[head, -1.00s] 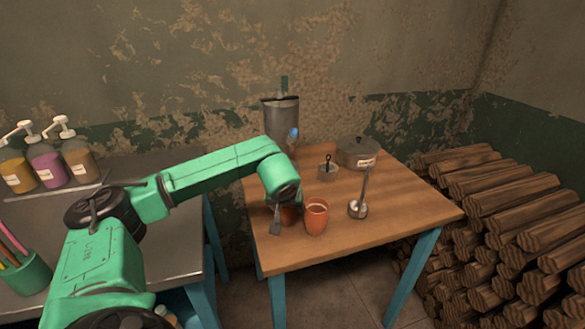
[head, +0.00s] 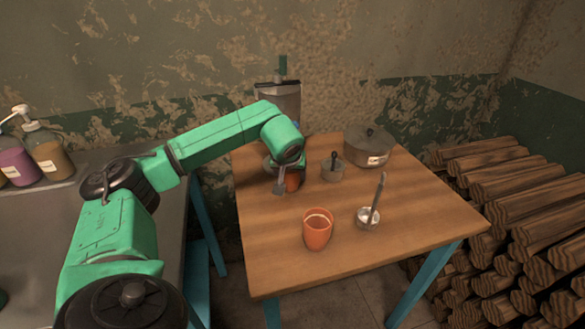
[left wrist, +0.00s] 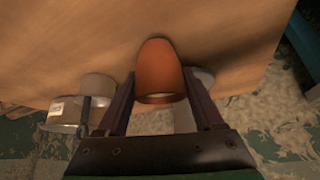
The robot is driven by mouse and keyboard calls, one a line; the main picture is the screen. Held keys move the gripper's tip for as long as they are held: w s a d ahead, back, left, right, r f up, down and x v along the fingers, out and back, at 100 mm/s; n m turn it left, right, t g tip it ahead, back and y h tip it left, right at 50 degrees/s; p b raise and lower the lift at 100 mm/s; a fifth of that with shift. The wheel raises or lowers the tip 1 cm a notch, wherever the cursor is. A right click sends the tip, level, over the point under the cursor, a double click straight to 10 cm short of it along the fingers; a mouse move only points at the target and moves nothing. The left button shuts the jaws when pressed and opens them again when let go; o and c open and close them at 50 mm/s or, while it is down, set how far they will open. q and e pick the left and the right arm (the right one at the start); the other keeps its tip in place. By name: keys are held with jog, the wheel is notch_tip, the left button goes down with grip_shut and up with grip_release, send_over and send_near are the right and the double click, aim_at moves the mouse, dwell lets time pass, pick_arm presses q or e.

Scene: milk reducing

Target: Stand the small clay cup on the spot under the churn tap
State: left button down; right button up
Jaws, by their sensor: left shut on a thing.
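The small clay cup (head: 293,181) is brown-orange and sits between the fingers of my left gripper (head: 285,184), which is shut on it. The left wrist view also shows the cup (left wrist: 158,68) between both fingers, over the wooden table. I cannot tell whether its base touches the tabletop. The grey metal churn (head: 278,93) stands at the back left of the table, behind my left arm. Its tap and the spot under it are hidden by the arm in the head view. My right gripper is out of view.
A larger orange clay cup (head: 318,231) stands near the table's (head: 400,200) front edge. A small grey pot (head: 332,170) and a lidded pot (head: 368,149) stand at the back. Stacked logs (head: 520,220) lie right.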

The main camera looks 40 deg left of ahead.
pick_arm(q)
jog(key=shift+w+a+f+b, duration=0.4)
jog(key=shift+w+a+f, duration=0.1)
jog(key=shift+w, duration=0.1)
jog(key=shift+s+d+r, duration=0.15)
jog(key=shift+s+r, duration=0.05)
jog(key=shift+s, duration=0.1)
jog(key=shift+s+d+r, duration=0.1)
jog(key=shift+d+r, duration=0.1)
jog(key=shift+f, duration=0.1)
grip_release()
jog(key=shift+w+a+f, duration=0.15)
jog(key=shift+w+f, duration=0.05)
jog(key=shift+s+r, duration=0.1)
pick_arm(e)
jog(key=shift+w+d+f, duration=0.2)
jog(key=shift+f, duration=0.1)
pick_arm(q)
jog(key=v, duration=1.2)
jog(key=shift+r+p, duration=0.1)
jog(key=shift+p, duration=0.25)
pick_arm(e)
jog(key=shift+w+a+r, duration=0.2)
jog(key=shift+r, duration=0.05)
